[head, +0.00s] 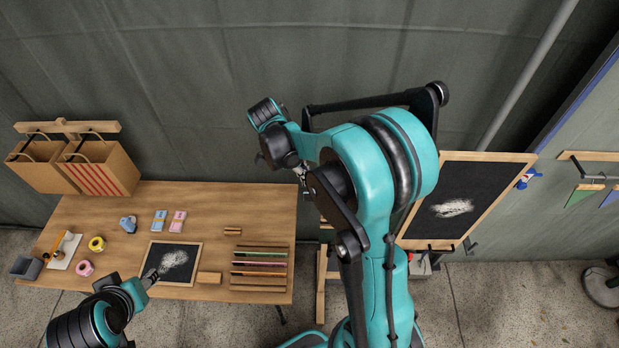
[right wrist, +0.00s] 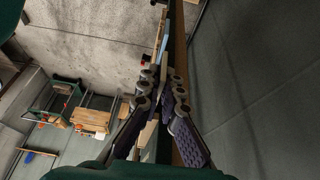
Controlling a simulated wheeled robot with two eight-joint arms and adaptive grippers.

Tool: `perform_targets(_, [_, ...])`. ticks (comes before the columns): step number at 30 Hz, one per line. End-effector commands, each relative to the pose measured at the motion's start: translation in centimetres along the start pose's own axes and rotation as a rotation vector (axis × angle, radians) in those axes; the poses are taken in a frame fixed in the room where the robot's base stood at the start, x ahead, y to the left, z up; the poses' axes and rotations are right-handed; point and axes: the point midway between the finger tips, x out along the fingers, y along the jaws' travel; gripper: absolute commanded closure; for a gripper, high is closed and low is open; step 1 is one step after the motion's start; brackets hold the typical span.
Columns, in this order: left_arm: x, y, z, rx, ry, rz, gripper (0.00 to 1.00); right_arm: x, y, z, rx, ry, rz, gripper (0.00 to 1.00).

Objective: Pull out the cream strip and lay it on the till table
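A slotted wooden rack (head: 258,289) lies at the right end of the wooden table (head: 215,215) in the head view. Several thin coloured strips lie in it; a pale one (head: 260,264) near the middle may be the cream strip, but it is too small to be sure. My left gripper (head: 152,276) is low over the left edge of a small framed chalkboard, left of the rack; its fingers are too small to read. My right gripper (head: 303,178) is raised above and right of the table, away from the rack. In the right wrist view its fingers (right wrist: 163,70) run close together.
Paper bags (head: 105,166) hang on a stand behind the table's left end. Tape rolls (head: 97,243) and blue and pink packs (head: 160,220) lie on the table. A large framed chalkboard (head: 475,185) stands to the right. The table's back right is mostly clear.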

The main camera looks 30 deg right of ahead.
Motion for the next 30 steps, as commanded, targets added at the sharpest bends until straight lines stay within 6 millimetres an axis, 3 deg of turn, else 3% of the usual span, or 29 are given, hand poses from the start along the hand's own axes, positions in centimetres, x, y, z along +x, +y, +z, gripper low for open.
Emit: perform_targets(30, [0.7, 0.0, 0.5, 0.000, 0.000, 0.000, 0.60, -2.4, 0.0, 6.0, -0.001, 0.000, 0.000, 1.00])
